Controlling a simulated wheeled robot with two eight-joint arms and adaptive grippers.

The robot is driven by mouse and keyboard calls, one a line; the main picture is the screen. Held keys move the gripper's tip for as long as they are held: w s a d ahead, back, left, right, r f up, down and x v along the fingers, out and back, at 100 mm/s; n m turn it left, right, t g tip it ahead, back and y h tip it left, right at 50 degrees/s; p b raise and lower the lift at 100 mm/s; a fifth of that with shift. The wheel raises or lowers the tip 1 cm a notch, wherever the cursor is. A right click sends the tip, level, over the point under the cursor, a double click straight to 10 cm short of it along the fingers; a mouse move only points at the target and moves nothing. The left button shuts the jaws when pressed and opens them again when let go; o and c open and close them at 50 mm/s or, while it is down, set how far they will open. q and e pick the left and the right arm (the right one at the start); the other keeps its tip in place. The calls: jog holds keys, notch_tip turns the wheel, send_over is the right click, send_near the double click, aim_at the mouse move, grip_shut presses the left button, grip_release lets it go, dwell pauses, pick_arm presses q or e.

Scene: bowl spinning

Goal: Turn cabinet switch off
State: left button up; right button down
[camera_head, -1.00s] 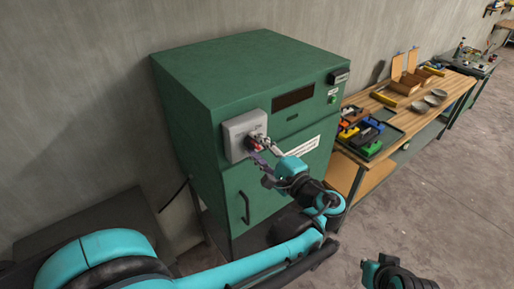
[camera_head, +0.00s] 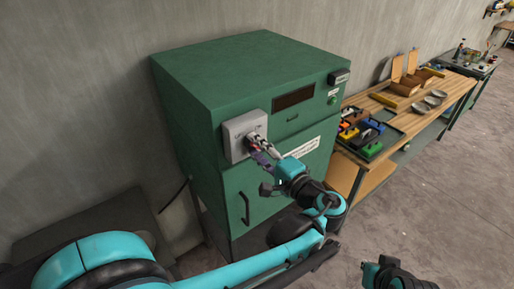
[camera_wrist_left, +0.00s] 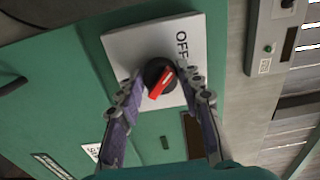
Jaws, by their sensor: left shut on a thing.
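The green cabinet (camera_head: 270,75) stands against the wall in the head view. A pale grey switch plate (camera_head: 236,128) is on its front. The left wrist view shows the plate (camera_wrist_left: 122,43) with the word OFF and a black rotary knob with a red handle (camera_wrist_left: 161,83). My left gripper (camera_head: 257,146) is at the plate, with its fingers on both sides of the knob in the wrist view (camera_wrist_left: 158,88), shut on it. The red handle lies at a slant in that view. In the head view the fingers hide most of the knob. My right gripper (camera_head: 372,272) is at the bottom right, partly cut off.
A wooden workbench (camera_head: 425,112) with a tray of coloured items (camera_head: 366,140), bowls (camera_head: 432,101) and boxes stands right of the cabinet. A cabinet door handle (camera_head: 244,208) is below the plate. The floor in front of the bench is clear.

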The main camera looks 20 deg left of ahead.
pick_arm(q)
jog(key=o, duration=1.1)
jog(key=shift+o, duration=0.2)
jog(key=v, duration=0.7)
jog(key=shift+s+d, duration=0.15)
jog(key=shift+d, duration=0.05)
